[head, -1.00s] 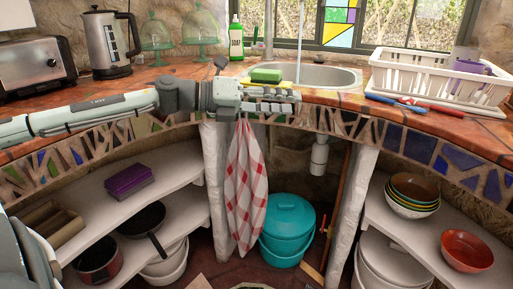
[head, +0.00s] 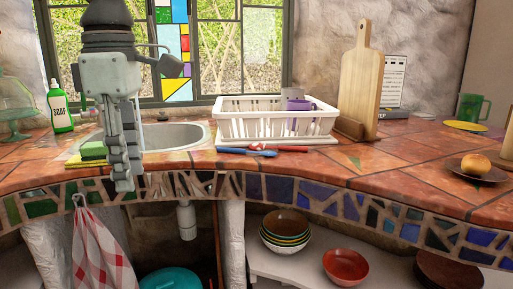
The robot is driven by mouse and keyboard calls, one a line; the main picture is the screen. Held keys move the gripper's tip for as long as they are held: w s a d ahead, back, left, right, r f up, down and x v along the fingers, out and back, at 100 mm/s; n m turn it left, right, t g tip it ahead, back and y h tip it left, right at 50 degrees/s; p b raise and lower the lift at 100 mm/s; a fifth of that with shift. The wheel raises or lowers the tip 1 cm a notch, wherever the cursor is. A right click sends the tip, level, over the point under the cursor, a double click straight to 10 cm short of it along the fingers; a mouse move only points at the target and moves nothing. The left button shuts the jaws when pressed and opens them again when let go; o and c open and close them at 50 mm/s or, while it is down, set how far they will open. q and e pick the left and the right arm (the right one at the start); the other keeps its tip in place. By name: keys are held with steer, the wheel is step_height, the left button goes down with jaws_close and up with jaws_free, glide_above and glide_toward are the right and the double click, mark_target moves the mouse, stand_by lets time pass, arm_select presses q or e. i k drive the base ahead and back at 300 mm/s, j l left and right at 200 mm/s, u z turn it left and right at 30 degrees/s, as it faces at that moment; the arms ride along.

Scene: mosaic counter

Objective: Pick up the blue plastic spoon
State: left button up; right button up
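The blue plastic spoon (head: 246,152) lies flat on the tiled counter in the head view, just in front of the white dish rack. A red utensil (head: 287,148) lies beside it on the right, and their ends meet or overlap near the middle. My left gripper (head: 123,186) hangs fingers down at the left, in front of the sink and well to the left of the spoon. Its fingers are seen close together from this side, so the gap between them cannot be judged. Nothing shows in them. My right gripper is not in view.
The dish rack (head: 232,125) holds a purple mug (head: 300,105). A green sponge (head: 93,150) and soap bottle (head: 59,108) are near the sink (head: 175,137). A cutting board (head: 361,80) stands at the right.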

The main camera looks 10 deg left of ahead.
mark_target(269, 153)
steer(key=i+j+z, duration=0.8)
steer(key=j, duration=0.25)
